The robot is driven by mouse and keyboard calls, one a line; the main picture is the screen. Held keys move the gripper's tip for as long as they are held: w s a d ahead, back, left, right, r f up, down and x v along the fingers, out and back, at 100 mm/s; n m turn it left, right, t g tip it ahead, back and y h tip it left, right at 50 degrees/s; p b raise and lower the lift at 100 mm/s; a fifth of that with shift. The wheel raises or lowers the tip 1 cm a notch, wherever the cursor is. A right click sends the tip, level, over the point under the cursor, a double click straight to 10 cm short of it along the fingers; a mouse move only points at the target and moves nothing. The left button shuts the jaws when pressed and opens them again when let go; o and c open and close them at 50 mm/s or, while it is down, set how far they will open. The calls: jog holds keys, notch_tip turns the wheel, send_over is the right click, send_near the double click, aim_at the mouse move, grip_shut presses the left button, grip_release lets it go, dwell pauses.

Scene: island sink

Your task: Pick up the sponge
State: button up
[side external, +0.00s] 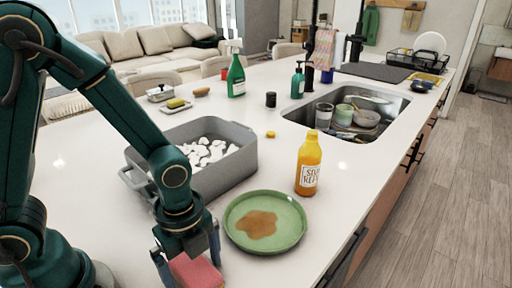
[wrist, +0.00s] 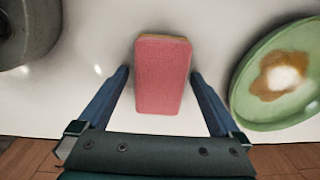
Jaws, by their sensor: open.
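The sponge (wrist: 162,76) is a pink block with a tan edge. It lies on the white counter, and in the side external view it (side external: 196,272) shows at the bottom, partly covered by my gripper. My gripper (side external: 190,256) points down over the sponge. In the wrist view my gripper (wrist: 160,75) is open, with one blue finger on each side of the sponge and a gap between each finger and the sponge. The gripper holds nothing.
A green plate (side external: 235,238) with a brown stain lies right of the gripper. A grey tub (side external: 243,162) with white pieces stands behind it. A yellow bottle (side external: 309,165) stands behind the plate. The sink (side external: 300,114) is farther back. The counter's front edge is close.

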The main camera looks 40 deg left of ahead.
aim_at(194, 267)
jog(key=shift+c, duration=0.3)
jog(key=c, duration=1.2)
jog(key=shift+c, duration=0.3)
jog(key=shift+r, duration=0.1)
notch_tip(194, 267, up, 10)
jog(key=shift+f, duration=0.1)
